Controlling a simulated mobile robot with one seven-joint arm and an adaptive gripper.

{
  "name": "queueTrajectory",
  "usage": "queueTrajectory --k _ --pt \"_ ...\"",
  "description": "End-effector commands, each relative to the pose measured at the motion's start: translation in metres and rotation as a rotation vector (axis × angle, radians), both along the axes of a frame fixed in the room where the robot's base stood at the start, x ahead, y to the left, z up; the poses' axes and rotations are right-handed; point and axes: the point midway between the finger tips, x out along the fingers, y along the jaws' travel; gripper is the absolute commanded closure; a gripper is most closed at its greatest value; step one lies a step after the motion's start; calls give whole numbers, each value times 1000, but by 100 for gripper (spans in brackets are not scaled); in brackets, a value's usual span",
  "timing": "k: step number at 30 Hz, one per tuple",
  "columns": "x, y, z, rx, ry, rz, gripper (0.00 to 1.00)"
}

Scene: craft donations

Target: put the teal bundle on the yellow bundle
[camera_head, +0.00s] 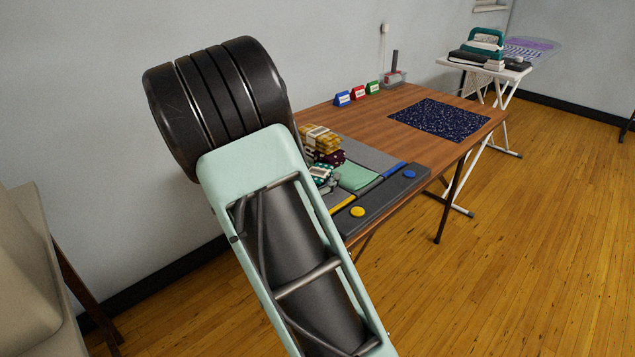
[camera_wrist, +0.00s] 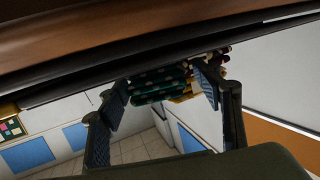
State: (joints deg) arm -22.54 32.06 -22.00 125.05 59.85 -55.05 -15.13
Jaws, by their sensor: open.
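The teal bundle with pale dots (camera_head: 321,172) lies at the near left of the work table, partly hidden by my arm. In the wrist view the teal bundle (camera_wrist: 152,84) shows between the two fingers of my gripper (camera_wrist: 162,86), which is open. I cannot tell whether either finger touches it. The yellow bundle (camera_head: 322,138) lies farther back, beyond a dark maroon dotted bundle (camera_head: 331,157). A yellowish patterned bundle end (camera_wrist: 186,95) shows behind the teal one in the wrist view.
The table (camera_head: 372,110) carries a green cloth (camera_head: 358,177), a dark strip with yellow and blue discs (camera_head: 383,196), a navy speckled mat (camera_head: 440,119) and small blue, red and green labelled blocks (camera_head: 358,93).

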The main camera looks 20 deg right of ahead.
Motion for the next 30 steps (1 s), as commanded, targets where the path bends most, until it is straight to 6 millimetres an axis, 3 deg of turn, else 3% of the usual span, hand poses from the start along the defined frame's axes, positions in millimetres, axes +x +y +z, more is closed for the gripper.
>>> queueTrajectory --k 9,23,30 --pt "4 -4 0 -1 -1 1 42" --pt "4 -4 0 -1 -1 1 90" --pt "4 -4 1 -1 -1 1 90"
